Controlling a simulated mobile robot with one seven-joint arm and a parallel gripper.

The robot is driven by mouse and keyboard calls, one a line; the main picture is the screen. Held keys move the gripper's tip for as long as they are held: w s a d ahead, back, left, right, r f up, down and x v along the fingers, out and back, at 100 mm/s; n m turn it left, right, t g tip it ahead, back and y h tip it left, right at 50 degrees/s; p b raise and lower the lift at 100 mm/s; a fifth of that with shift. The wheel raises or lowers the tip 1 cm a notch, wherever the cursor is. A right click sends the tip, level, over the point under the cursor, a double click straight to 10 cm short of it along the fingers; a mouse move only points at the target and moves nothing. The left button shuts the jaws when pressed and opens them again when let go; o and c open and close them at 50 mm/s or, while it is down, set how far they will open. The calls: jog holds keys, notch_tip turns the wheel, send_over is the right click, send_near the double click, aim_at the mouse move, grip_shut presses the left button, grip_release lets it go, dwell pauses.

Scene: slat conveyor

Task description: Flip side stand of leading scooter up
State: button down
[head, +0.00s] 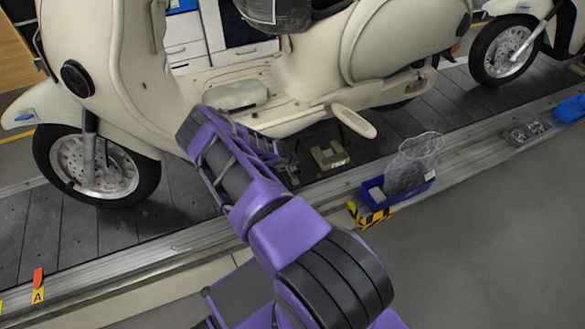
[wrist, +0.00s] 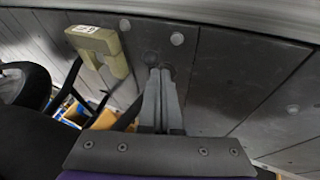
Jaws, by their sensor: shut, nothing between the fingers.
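The leading cream scooter (head: 230,62) stands upright on the slat conveyor at the left of the head view. My gripper (head: 291,173) is low beside its footboard, over the slats. In the wrist view my gripper (wrist: 160,72) has its two grey fingers together and empty, pointing at the dark slats. Thin dark bars (wrist: 70,80) show left of the fingers in the wrist view, apart from them; I cannot tell for certain which is the side stand. In the head view my arm and the footboard hide part of the scooter's underside.
A beige notched block (head: 331,154) sits on the slats right of my gripper; it also shows in the wrist view (wrist: 96,42). A blue bin (head: 372,192) with a clear bag (head: 412,165) stands on the conveyor's edge. Another scooter (head: 510,48) stands behind. The grey floor is clear.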

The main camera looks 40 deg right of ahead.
jog(key=shift+s+d+f+b, duration=0.1)
jog(key=shift+d+f+b, duration=0.05)
jog(key=shift+d+b, duration=0.15)
